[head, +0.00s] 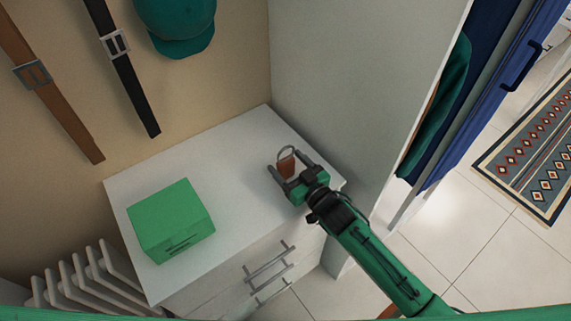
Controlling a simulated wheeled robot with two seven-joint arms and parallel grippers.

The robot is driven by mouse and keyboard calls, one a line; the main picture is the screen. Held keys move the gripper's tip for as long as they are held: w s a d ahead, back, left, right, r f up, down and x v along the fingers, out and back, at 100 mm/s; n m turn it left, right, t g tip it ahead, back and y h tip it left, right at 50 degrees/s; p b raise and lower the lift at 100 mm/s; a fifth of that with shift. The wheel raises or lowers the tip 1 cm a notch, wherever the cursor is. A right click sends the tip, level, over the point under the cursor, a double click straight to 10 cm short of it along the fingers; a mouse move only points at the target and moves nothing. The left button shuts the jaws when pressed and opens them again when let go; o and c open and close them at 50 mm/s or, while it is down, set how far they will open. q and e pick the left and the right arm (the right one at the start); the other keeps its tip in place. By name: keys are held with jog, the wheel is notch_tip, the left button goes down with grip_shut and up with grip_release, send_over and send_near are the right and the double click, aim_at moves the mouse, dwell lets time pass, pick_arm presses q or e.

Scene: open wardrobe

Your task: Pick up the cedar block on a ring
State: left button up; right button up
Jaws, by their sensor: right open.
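The cedar block on a ring (286,166) is a small reddish-brown piece with a pale grey ring at its top. It is on or just above the white top of the drawer unit (240,155), near the right wall. My right gripper (287,167) reaches in from the lower right, with its two dark fingers apart. The block shows between the fingertips; I cannot tell whether either finger touches it. Part of the block's lower end is hidden by the gripper. My left gripper is not in view.
A green box (170,220) stands at the left of the drawer unit. Two belts (128,75) and a teal cap (177,27) hang on the back wall. A grey panel (355,80) rises close to the right of the gripper. A white radiator (85,280) is lower left.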

jog(key=c, duration=1.1)
jog(key=shift+o, duration=0.2)
jog(key=shift+r, duration=0.1)
notch_tip(320, 180, up, 20)
